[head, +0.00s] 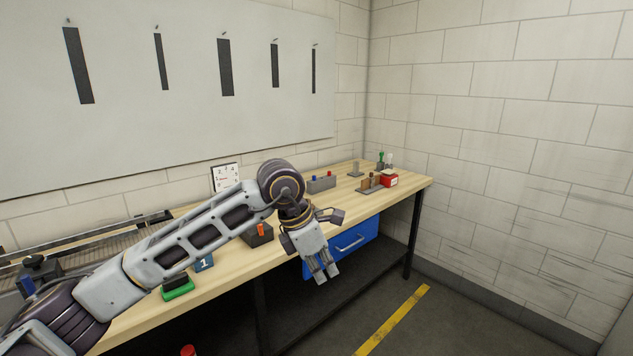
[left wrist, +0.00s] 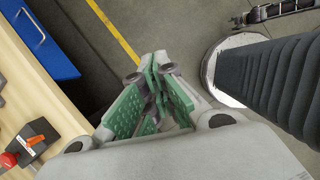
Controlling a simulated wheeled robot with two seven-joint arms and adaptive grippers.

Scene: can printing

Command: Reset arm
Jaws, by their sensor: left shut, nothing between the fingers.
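My left gripper (head: 325,272) hangs in front of the workbench's front edge in the head view, pointing down toward the floor. Its fingers are shut with nothing between them. The left wrist view shows the gripper (left wrist: 158,65) from above, its green-padded fingers brought together over the grey floor. My left arm reaches from the lower left across the workbench (head: 225,275) and bends down at the wrist. My right gripper is not in view.
A blue drawer (head: 350,243) sits under the bench beside the gripper. A dark box with an orange part (head: 258,236), a grey block (head: 321,184) and a red box (head: 389,180) stand on the bench. A green-based item (head: 177,290) lies near the arm. Open floor (head: 470,320) is at the right.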

